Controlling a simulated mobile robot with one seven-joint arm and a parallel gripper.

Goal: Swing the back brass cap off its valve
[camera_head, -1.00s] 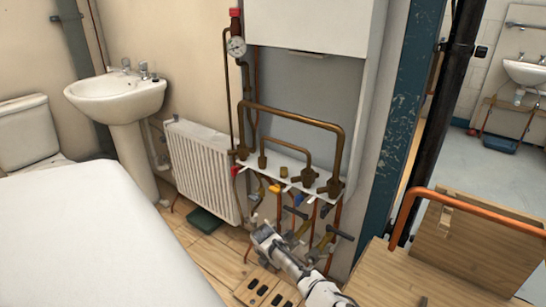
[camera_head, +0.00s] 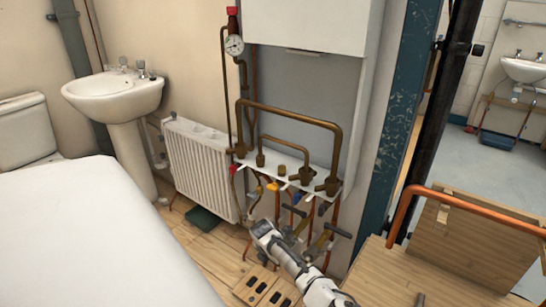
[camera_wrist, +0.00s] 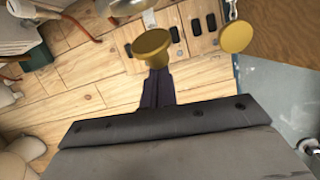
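In the wrist view a round brass cap (camera_wrist: 152,45) lies right at the tips of my gripper (camera_wrist: 157,72). The dark fingers look close together, and the cap's head hides their ends, so I cannot tell whether they grip it. A second brass cap (camera_wrist: 237,36) is to the right, apart from the fingers, with a short chain above it. In the head view my gripper (camera_head: 262,230) is low in front of the pipework, left of the brass valves (camera_head: 318,245). The caps are too small there to tell which is the back one.
Copper pipes and a white manifold shelf (camera_head: 268,156) stand behind my gripper. A white radiator (camera_head: 197,165) is to the left. A wooden bench (camera_head: 385,275) and an orange pipe (camera_head: 400,212) are at the right. A slotted wooden block (camera_head: 262,287) lies below.

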